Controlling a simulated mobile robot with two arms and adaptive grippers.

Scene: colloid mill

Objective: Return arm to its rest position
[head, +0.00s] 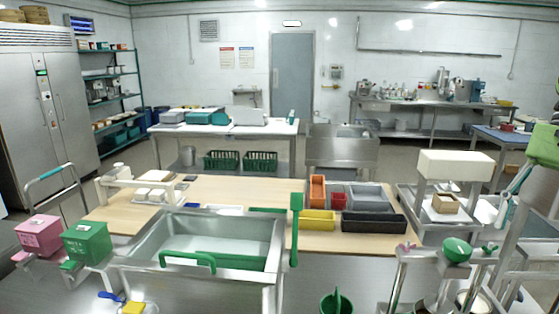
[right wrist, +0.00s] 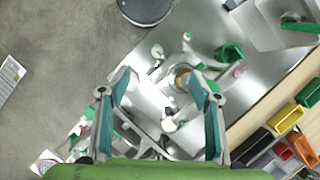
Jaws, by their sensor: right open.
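My right arm comes in at the right edge of the head view, with its green wrist body and teal fingers. My right gripper (head: 504,208) hangs there beside a steel stand. In the right wrist view the right gripper (right wrist: 160,88) is open, its two teal-padded fingers well apart with nothing held between them. Beyond the fingers lies a steel worktop (right wrist: 195,25) with small metal and white parts and a green cup-like piece (right wrist: 230,52). My left gripper cannot be made out in the head view.
A steel sink (head: 275,235) stands front centre. A wooden table (head: 240,190) holds trays and bins, including a yellow bin (head: 318,220). Grey floor shows behind it.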

